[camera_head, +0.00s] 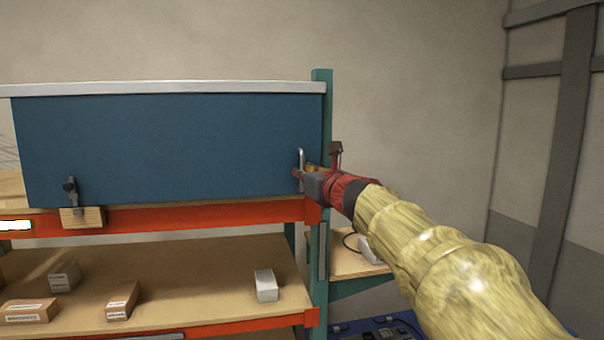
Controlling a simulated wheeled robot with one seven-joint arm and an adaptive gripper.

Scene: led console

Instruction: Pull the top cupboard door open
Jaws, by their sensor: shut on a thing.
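The top cupboard door (165,145) is a wide dark blue panel under a pale top board. It looks shut, or nearly so. A slim upright metal handle (301,158) sits near its right edge. My gripper (300,174) reaches in from the right and is shut on this handle, around its lower part. The fingertips are small in view, and the gripper's dark and red body hides part of the door's right edge.
A dark latch (70,187) on a wooden block (82,217) sits at the door's lower left. Below, an orange-edged shelf (200,270) holds several small boxes. A green post (320,250) stands right of the door. A side shelf (345,262) and blue console (385,328) lie beneath my arm.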

